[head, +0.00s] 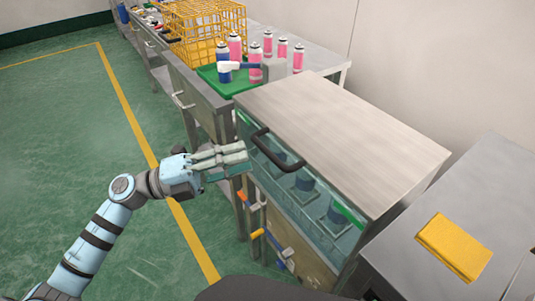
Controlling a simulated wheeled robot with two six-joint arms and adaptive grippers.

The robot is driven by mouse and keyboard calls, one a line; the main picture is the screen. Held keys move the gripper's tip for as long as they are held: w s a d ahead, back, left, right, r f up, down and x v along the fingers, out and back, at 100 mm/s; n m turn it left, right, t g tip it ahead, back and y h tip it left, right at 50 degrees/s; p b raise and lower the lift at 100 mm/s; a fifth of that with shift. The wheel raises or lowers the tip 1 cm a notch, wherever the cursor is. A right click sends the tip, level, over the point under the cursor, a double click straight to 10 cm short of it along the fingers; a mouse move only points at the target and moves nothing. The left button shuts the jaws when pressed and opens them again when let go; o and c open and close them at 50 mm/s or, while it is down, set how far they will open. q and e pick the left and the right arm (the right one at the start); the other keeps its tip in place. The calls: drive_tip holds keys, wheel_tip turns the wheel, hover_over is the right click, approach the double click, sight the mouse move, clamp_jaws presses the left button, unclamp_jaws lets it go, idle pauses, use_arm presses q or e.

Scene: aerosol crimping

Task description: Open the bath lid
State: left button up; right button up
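The bath (310,225) is a metal tank with a clear front, and blue items show inside it behind the glass. Its lid (335,135) is a flat brushed-metal cover lying down over the top. A black bar handle (272,152) sticks out at the lid's front edge. My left gripper (242,157) is just left of the handle, with its fingers pointing toward it. A small gap seems to lie between fingertips and handle. I see the fingers from the side, close together, so their opening is unclear. My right gripper is not in view.
Valves with orange and yellow handles (257,234) sit below the bath front. A yellow pad (454,247) lies on the right-hand metal surface. Green floor is free at left.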

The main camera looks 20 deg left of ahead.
sight(268, 150)
use_arm(q)
drive_tip(key=x, duration=0.6)
drive_tip(key=shift+w+d, duration=0.25)
